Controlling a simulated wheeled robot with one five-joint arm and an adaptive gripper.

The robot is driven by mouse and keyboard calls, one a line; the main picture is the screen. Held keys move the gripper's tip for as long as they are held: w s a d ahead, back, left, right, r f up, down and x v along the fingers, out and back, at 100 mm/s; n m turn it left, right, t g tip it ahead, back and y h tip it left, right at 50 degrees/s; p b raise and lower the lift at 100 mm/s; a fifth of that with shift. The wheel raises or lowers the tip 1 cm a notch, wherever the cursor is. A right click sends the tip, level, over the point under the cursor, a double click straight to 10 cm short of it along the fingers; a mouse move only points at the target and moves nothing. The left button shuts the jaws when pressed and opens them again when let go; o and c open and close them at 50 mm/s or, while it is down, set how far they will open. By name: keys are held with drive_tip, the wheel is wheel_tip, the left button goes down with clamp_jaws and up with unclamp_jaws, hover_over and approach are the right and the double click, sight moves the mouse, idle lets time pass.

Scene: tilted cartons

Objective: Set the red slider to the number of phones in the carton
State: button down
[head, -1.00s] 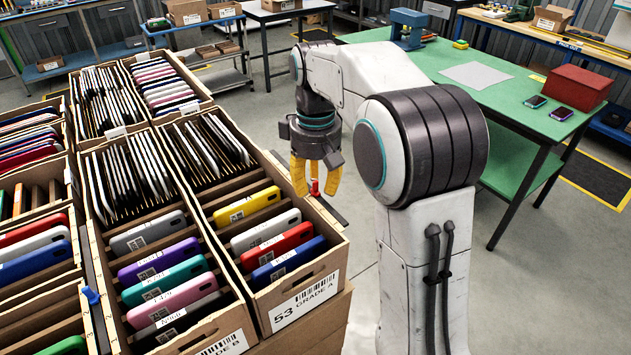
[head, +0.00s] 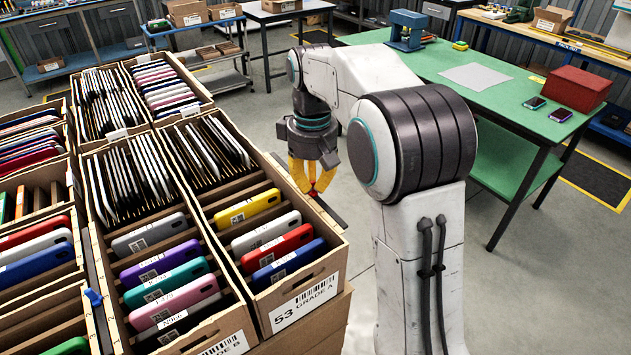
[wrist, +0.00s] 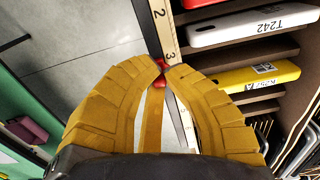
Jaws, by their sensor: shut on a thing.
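The carton marked 53 GRADE A (head: 303,299) is tilted and holds several phones in slots. Yellow, white, red and blue phones (head: 282,264) are at its near end, with thin dark ones upright behind. A scale strip along its right edge shows the numbers 2 and 3 in the wrist view (wrist: 165,28). The red slider (head: 314,190) is on that edge, mostly covered by my fingers. My gripper (head: 313,182) has its yellow fingers shut on it. In the wrist view, red shows between the fingertips (wrist: 166,68), beside the 3.
A GRADE B carton (head: 222,345) full of phones stands left of it, with a blue slider (head: 93,297) on its left edge. A green table (head: 455,103) with two phones and a red box (head: 568,88) stands right. Open floor lies between.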

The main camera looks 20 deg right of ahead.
drive_tip(key=shift+w+a+r+p, duration=0.15)
drive_tip(key=shift+w+p, duration=0.2)
drive_tip(key=shift+w, duration=0.25)
drive_tip(key=shift+w+a+r+p, duration=0.15)
drive_tip(key=shift+w+p, duration=0.2)
drive_tip(key=shift+w, duration=0.25)
drive_tip(key=shift+w+a+f, duration=0.1)
drive_tip(key=shift+w+f, duration=0.2)
drive_tip(key=shift+w, duration=0.15)
drive_tip(key=c, duration=1.3)
unclamp_jaws()
wheel_tip(320, 180, up, 12)
